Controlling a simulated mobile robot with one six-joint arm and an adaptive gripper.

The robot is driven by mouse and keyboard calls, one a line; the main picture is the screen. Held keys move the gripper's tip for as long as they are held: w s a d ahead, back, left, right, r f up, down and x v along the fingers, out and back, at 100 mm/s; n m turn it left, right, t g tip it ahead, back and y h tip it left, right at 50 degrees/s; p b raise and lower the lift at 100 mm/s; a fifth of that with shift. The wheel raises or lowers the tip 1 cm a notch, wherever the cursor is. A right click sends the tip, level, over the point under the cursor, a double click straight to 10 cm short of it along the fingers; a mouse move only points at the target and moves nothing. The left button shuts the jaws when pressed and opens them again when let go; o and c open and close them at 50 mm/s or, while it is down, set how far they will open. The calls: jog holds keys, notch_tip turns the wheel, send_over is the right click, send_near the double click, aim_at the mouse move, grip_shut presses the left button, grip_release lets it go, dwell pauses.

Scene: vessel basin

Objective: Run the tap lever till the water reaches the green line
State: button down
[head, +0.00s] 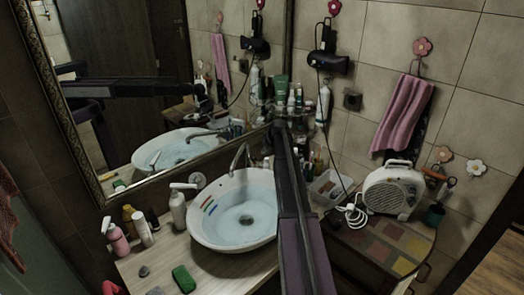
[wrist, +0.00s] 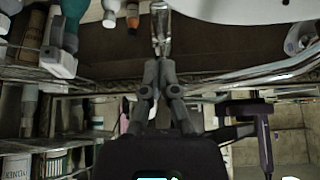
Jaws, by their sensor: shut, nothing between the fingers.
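The white basin (head: 196,228) stands on the wooden counter and holds pale blue water (head: 232,229); the dark drain shows through it. Short coloured stripes (head: 209,205) mark its left inner wall; red and blue are clear, but I cannot pick out the green line or the exact water level against it. The metal tap (head: 238,156) rises at the basin's back. In the wrist view, my gripper (wrist: 160,64) is shut and empty, its tips close to the chrome tap piece (wrist: 160,22). I cannot tell whether they touch. My arm hides the gripper in the head view.
A fan heater (head: 391,190) stands on the right-hand cabinet. A clear tub (head: 328,188) and crowded toiletries (head: 297,97) stand behind my arm. The mirror (head: 150,55) bounds the back.

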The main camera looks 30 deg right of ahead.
jog(key=p+v, duration=0.4)
jog(key=v, duration=0.2)
jog(key=shift+s, duration=0.3)
dwell(0.5)
jog(key=s+a+f+g+b, duration=0.1)
jog(key=s+a+f+b, duration=0.15)
jog(key=a, duration=0.55)
jog(key=s+a+f+g+b, duration=0.1)
jog(key=s+a+f, duration=0.25)
jog(key=a, duration=0.45)
jog(key=s+a+f+g+b, duration=0.15)
jog(key=s+a, duration=0.25)
jog(key=a, duration=0.4)
jog(key=s+a+f+g+b, duration=0.1)
jog(key=s+a+f+b, duration=0.2)
jog(key=s+a, duration=0.6)
jog(key=s+a+f+m+g+b, duration=0.1)
jog(key=s+a+f+b, duration=0.2)
jog(key=s+a, duration=0.6)
jog(key=shift+s+f+g+h, duration=0.3)
jog(key=shift+s+g, duration=0.05)
jog(key=shift+s, duration=0.15)
jog(key=c, duration=1)
grip_release()
jog(key=shift+c, duration=0.2)
jog(key=shift+s, duration=0.1)
